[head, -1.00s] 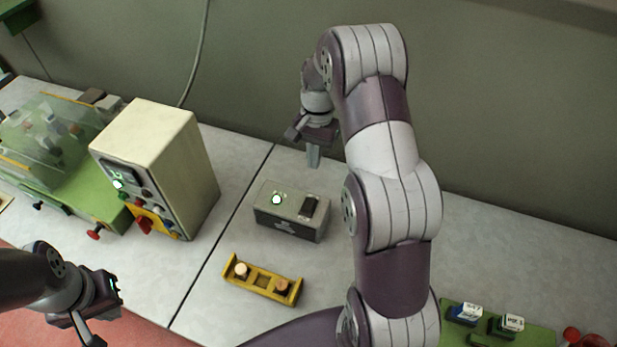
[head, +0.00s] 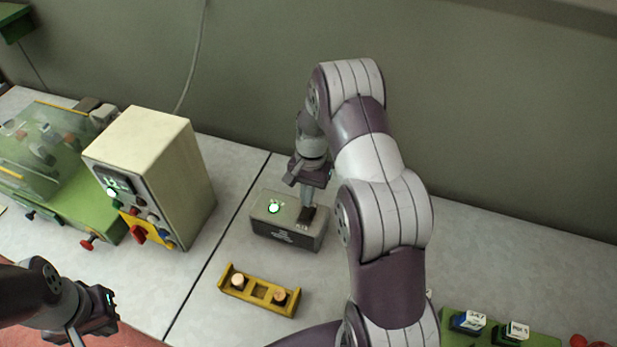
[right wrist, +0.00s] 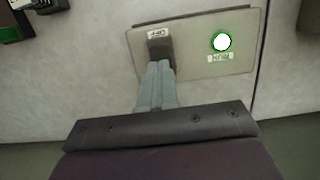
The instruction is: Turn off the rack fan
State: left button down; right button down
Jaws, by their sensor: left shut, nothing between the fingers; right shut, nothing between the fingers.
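A grey box (head: 285,236) stands on the bench with a glowing green-white lamp (head: 274,208) on its top. The lamp also shows in the right wrist view (right wrist: 222,41), above a small label that seems to read RUN. A dark rocker switch (right wrist: 160,46) sits on the same top, with a label that seems to read OFF at its far end. My right gripper (head: 307,213) is shut and points down at the switch. In the right wrist view its fingertips (right wrist: 157,68) overlap the switch's near end; contact is unclear. My left gripper (head: 88,328) is shut and empty at lower left.
A cream cabinet (head: 160,165) with lit display and knobs stands left of the box. A yellow holder (head: 259,292) with two corks lies in front. A green machine with a clear cover (head: 45,150) is far left, a green tray (head: 455,342) lower right. Bench behind my right arm is clear.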

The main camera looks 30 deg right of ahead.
aim_at(306, 215)
jog(key=shift+s+a+f+p, duration=0.15)
jog(key=shift+f+p, duration=0.15)
jog(key=shift+f, duration=0.6)
jog(key=shift+s+a+f+p, duration=0.1)
jog(key=shift+f+p, duration=0.15)
jog(key=shift+f, duration=0.65)
